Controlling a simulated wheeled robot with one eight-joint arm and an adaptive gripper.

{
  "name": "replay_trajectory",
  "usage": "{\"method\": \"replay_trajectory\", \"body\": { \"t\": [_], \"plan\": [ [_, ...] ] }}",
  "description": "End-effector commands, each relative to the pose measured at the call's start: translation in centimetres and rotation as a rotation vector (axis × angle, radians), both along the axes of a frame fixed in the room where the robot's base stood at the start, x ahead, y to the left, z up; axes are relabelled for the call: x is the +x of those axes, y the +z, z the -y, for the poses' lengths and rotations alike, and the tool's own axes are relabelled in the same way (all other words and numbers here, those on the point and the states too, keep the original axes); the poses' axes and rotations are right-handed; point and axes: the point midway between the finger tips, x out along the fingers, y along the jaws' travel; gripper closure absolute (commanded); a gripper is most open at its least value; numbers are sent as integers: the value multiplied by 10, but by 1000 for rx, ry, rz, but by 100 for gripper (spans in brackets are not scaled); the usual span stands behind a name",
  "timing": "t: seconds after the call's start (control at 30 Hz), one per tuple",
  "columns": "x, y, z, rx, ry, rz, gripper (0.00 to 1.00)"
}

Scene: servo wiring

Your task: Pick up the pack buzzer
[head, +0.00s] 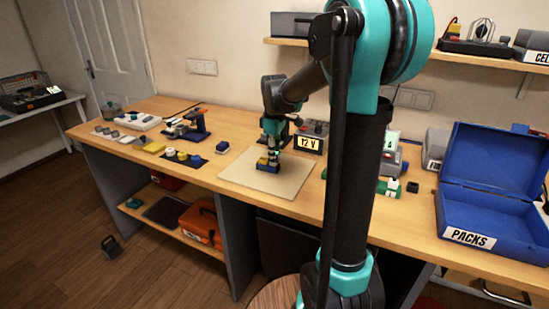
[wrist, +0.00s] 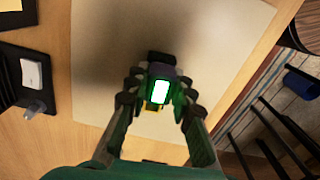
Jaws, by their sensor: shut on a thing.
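My gripper (head: 270,155) points down over a beige mat (head: 237,168) on the workbench. It is shut on a small blue and yellow piece (head: 266,167), which I take to be the pack buzzer. The piece is at the mat's surface; I cannot tell whether it touches or is just above it. In the wrist view my gripper (wrist: 157,98) closes around the piece from both sides, and a dark end of it (wrist: 160,58) sticks out beyond the fingers. A bright white-green lit patch covers the middle, and the fingers hide much of the piece.
An open blue case labelled PACKS (head: 488,215) stands at the right of the workbench. A box labelled 12 V (head: 308,144) stands behind the mat. Left of the mat are a dark mat with small parts (head: 183,158) and a blue block (head: 222,147). The mat around my gripper is clear.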

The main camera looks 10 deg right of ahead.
Motion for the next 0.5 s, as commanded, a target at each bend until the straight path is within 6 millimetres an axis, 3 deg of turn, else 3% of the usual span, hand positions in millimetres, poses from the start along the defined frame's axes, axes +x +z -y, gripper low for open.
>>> {"method": "replay_trajectory", "body": {
  "t": [0.27,0.5],
  "plan": [
    [0,11,0,0,0,0,99],
    [0,53,0,0,0,0,99]
  ]
}}
